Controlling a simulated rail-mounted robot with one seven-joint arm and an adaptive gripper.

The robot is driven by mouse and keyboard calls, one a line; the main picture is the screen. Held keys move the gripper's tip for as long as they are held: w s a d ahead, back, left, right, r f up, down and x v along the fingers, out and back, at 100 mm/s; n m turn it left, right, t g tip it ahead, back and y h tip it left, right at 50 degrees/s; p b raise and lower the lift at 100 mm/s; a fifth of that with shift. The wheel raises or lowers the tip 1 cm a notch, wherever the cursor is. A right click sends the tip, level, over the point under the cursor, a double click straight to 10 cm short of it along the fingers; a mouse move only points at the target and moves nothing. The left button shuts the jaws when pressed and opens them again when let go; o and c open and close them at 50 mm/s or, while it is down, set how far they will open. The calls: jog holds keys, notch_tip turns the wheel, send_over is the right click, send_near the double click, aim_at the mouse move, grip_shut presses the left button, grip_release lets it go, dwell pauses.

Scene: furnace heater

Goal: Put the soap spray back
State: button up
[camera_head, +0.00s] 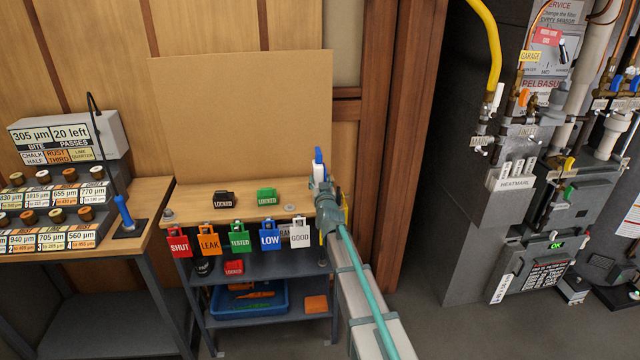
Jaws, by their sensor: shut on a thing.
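The soap spray (319,168) looks like a small white body with a blue top. It is upright at the right end of the wooden-topped bench (235,200). My gripper (322,186) is shut on it, and my arm reaches in from the lower right. The gripper and wrist hide the lower part of the spray. I cannot tell whether its base touches the bench top.
A black lock (224,200) and a green lock (267,196) sit on the bench. Several coloured tags, including a red one (179,241), hang along its front edge. A blue tray (250,300) is on the lower shelf. The furnace (500,190) stands right.

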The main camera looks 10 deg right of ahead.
jog(key=shift+f, duration=0.15)
jog(key=o, duration=0.7)
jog(key=shift+c, duration=0.2)
jog(key=shift+r, duration=0.2)
